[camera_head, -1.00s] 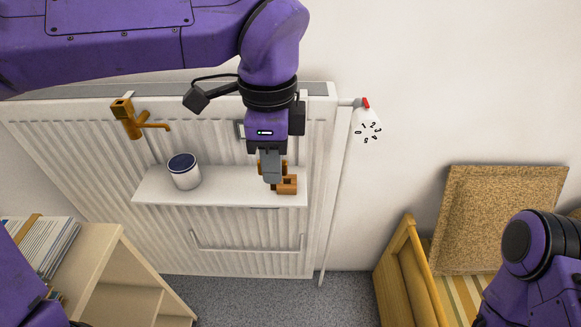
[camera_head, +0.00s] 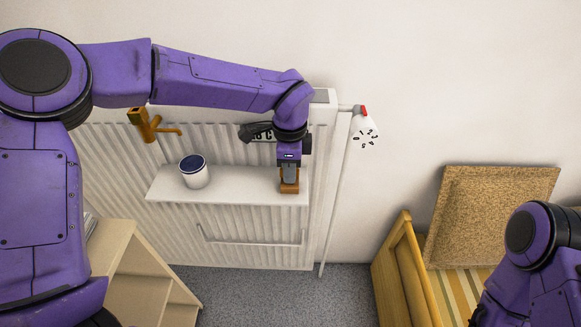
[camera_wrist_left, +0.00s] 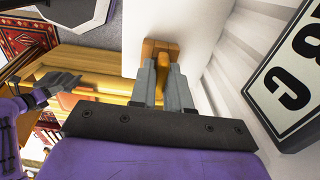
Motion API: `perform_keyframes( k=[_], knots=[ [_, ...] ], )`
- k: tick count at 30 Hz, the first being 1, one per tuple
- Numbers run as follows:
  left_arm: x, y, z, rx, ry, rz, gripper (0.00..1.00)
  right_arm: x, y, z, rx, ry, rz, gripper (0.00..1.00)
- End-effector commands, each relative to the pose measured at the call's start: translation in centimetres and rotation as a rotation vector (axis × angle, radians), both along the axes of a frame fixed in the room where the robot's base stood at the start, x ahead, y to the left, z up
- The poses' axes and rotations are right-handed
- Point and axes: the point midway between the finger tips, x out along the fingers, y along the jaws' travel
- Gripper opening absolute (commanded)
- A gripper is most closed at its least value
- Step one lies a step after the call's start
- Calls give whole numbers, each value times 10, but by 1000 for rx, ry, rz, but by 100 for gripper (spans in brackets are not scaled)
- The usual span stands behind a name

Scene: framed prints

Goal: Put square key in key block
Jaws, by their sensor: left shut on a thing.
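My left gripper (camera_head: 289,182) points down over the right end of a white shelf (camera_head: 225,180). It is shut on a small orange-brown piece (camera_wrist_left: 160,48), which seems to be the square key, in the left wrist view. A brown wooden block (camera_head: 289,188), apparently the key block, shows right below the fingertips in the head view. The fingers hide much of both, so I cannot tell whether the key is inside the block or only above it. My right arm shows at the lower right of the head view; its gripper is out of frame.
A dark-topped white pot (camera_head: 194,172) stands on the shelf to the left. A brass tap-like piece (camera_head: 146,126) is at the ribbed radiator's upper left. A dark-framed lettered print (camera_wrist_left: 288,80) is close at right in the wrist view. A pipe with a red-tipped valve (camera_head: 361,109) stands to the right.

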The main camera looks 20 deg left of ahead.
Motion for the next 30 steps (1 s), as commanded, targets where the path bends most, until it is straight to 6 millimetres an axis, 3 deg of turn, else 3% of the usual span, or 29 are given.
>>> perform_keyframes(
  k=[6,7,9,17,21,30],
  knots=[
    [0,-1,-5,0,0,-1,0,0,0,-6,0,0,0,43],
    [0,0,-5,0,0,-1,20,0,0,-6,0,0,0,43],
    [0,0,-3,0,0,-1,42,0,0,-5,0,0,0,43],
    [0,0,-3,0,0,0,42,0,0,-4,0,0,0,43],
    [0,0,7,0,-2,0,42,0,0,0,0,0,0,43],
    [1,0,81,0,-4,3,42,0,0,-11,0,0,0,43]
  ],
)
